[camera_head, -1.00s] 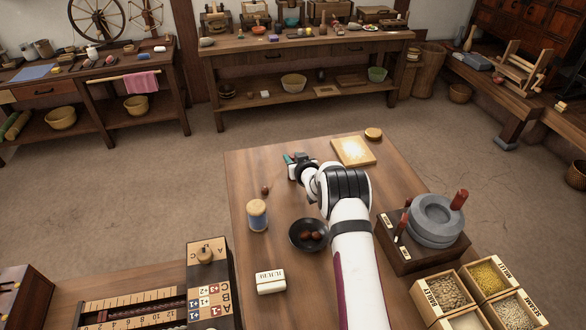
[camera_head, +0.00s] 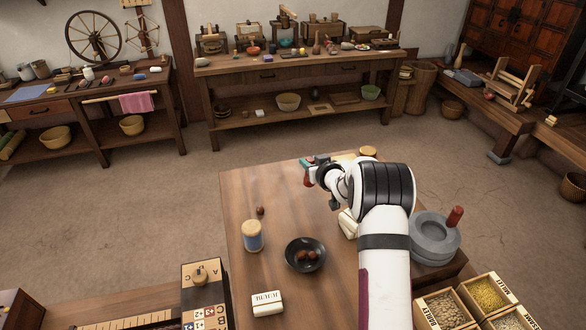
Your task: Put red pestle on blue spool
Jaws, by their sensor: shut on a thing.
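The blue spool (camera_head: 253,238) stands upright on the wooden table, left of the dark bowl, with a pale wooden top. My gripper (camera_head: 308,172) is over the far part of the table, beyond the spool and to its right. It is shut on a small red piece, which looks like the red pestle (camera_head: 307,180), hanging below the jaws. The jaws and most of the pestle's outline are small and partly hidden by my wrist.
A dark bowl (camera_head: 306,254) with brown nuts is right of the spool. A brown nut (camera_head: 260,210) lies beyond it. A white labelled block (camera_head: 267,303) is nearer. A grey stone quern (camera_head: 435,240) with a red handle stands right of my arm. Table (camera_head: 245,190) left of my gripper is clear.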

